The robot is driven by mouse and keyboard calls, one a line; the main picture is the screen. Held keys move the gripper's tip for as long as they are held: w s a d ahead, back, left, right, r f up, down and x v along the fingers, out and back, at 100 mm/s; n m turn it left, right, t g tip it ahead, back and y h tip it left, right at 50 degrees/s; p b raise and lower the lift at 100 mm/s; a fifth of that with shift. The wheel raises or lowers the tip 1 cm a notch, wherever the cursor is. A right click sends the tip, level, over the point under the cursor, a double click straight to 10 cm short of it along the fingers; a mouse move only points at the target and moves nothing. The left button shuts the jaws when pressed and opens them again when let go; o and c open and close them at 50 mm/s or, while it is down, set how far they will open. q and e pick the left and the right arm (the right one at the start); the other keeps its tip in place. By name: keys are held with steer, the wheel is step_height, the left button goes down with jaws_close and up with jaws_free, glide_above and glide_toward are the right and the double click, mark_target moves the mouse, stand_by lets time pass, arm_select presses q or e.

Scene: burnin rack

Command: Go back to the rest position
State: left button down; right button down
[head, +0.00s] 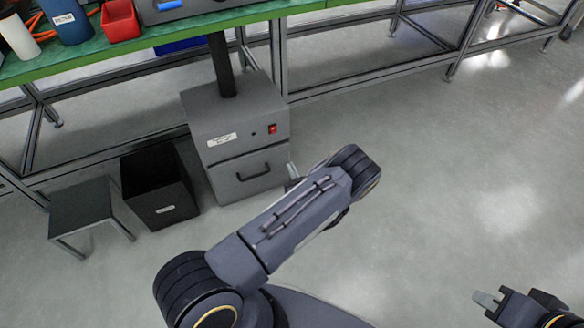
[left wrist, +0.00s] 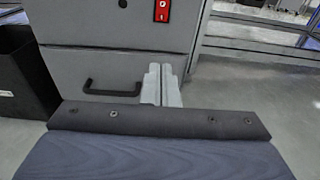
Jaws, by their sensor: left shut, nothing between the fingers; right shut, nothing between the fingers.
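My left arm reaches forward from the bottom of the head view, and its forearm hides most of the left gripper (head: 292,171). Only a pale fingertip shows, in front of the grey cabinet's right edge. In the left wrist view the two pale fingers of the left gripper (left wrist: 162,85) lie side by side, shut and empty, with the cabinet front behind them. My right gripper (head: 487,300) is at the lower right of the head view, shut and empty above bare floor, pointing left.
The grey cabinet (head: 240,150) has a red switch (head: 272,129) and a drawer handle (head: 253,174). A black bin (head: 160,190) and a small dark stool (head: 82,208) stand left of it. The green bench (head: 190,32) runs behind. The floor at right is clear.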

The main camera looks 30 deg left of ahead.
arm_select(q)
steer(key=s+a+r+n+g+h, duration=0.2)
steer(key=s+a+r+n+g, duration=0.2)
steer(key=s+r+n+g, duration=0.3)
steer(key=s+a+r+n+g+h, duration=0.2)
steer(key=s+a+r+n+g, duration=0.2)
steer(key=s+r+n+g, duration=0.4)
steer(key=s+d+r+n+t+h, duration=0.9)
steer(key=s+d+r+n+h, duration=0.4)
steer(key=s+d+r, duration=0.3)
step_height(320, 180, up, 33)
steer(key=a+p, duration=0.1)
steer(key=p, duration=3)
steer(key=shift+f+t, duration=0.15)
steer(key=shift+t, duration=0.15)
